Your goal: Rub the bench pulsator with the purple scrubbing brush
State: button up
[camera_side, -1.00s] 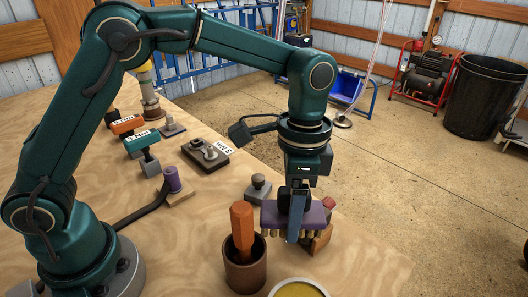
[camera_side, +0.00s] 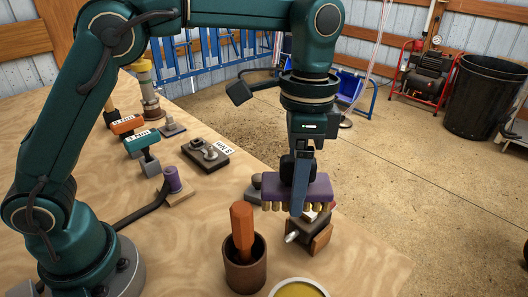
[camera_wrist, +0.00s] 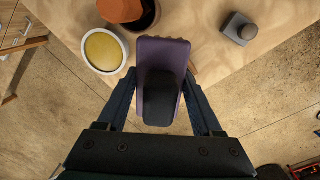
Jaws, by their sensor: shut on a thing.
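The purple scrubbing brush (camera_side: 319,189) has a black handle and tan bristle tufts facing down. My gripper (camera_side: 298,207) is shut on its handle; the wrist view shows the black handle (camera_wrist: 160,100) between the two fingers. In the side view, a dark block with a wooden end and a silver nozzle (camera_side: 308,238), which seems to be the bench pulsator, sits near the bench's edge under the brush. The brush and finger hide part of its top. The bristles look just above it, but I cannot tell whether they touch.
A brown pot with an orange handle (camera_side: 243,235) and a yellow-filled bowl (camera_side: 298,288) stand in front. A purple-topped post (camera_side: 174,181), a labelled metal fixture (camera_side: 206,154) and orange and teal tagged pieces (camera_side: 127,124) stand left. The bench (camera_side: 370,262) is clear at front right.

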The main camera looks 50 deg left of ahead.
jog(key=shift+r, duration=0.25)
jog(key=shift+w+r, duration=0.15)
jog(key=shift+r, duration=1.35)
